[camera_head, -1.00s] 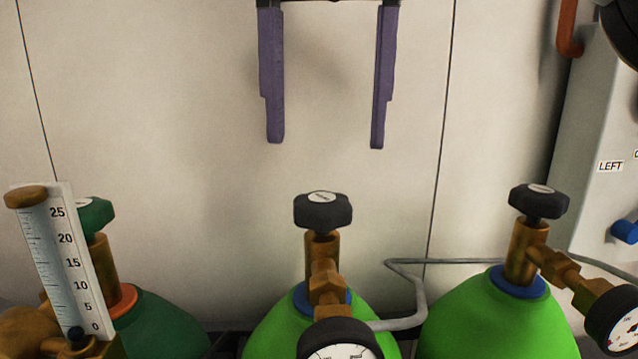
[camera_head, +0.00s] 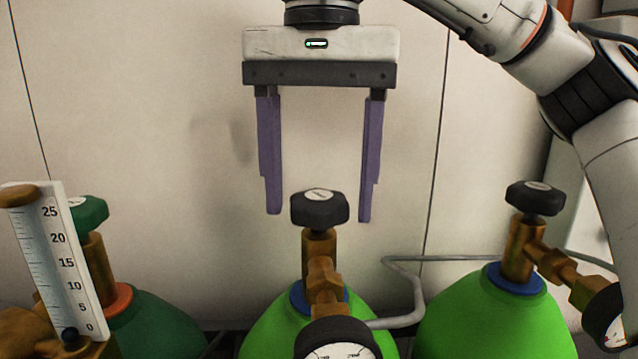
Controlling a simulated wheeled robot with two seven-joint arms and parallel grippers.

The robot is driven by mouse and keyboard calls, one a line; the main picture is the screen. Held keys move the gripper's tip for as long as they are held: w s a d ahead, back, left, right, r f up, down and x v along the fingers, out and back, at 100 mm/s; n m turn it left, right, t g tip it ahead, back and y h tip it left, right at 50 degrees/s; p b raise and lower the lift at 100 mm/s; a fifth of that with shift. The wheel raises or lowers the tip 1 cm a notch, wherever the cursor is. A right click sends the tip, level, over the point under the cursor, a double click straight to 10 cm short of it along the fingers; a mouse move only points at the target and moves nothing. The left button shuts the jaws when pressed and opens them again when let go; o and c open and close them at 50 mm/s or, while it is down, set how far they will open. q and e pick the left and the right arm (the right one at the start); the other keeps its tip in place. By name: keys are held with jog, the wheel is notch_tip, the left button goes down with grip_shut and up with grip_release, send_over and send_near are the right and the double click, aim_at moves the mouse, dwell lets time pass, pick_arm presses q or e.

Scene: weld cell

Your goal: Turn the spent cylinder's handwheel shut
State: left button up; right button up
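Two bright green cylinders stand in view, one in the middle (camera_head: 270,335) and one at the right (camera_head: 465,325). The middle one has a black handwheel (camera_head: 319,209) on a brass valve; the right one has a similar black handwheel (camera_head: 535,198). Which is spent cannot be told, as the gauge faces are cut off or partly hidden. My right gripper (camera_head: 319,216) points down with its purple fingers wide open. Its fingertips are on either side of the middle handwheel in the picture, with gaps at both sides. My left gripper is out of view.
A dark green cylinder (camera_head: 160,325) with a green handwheel (camera_head: 88,213) and a scaled flowmeter (camera_head: 60,260) stands at the left. Gauges (camera_head: 338,345) jut forward. A grey pipe (camera_head: 415,285) runs between the bright green cylinders. A pale wall is behind.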

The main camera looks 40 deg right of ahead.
jog(key=c, duration=0.9)
jog(key=shift+o, duration=0.2)
jog(key=shift+m, duration=0.4)
jog(key=m, duration=0.4)
jog(key=shift+m, duration=0.3)
jog(key=m, duration=0.5)
jog(key=shift+m, duration=0.3)
jog(key=m, duration=0.6)
jog(key=shift+w, duration=0.1)
jog(key=m, duration=0.7)
jog(key=o, duration=1)
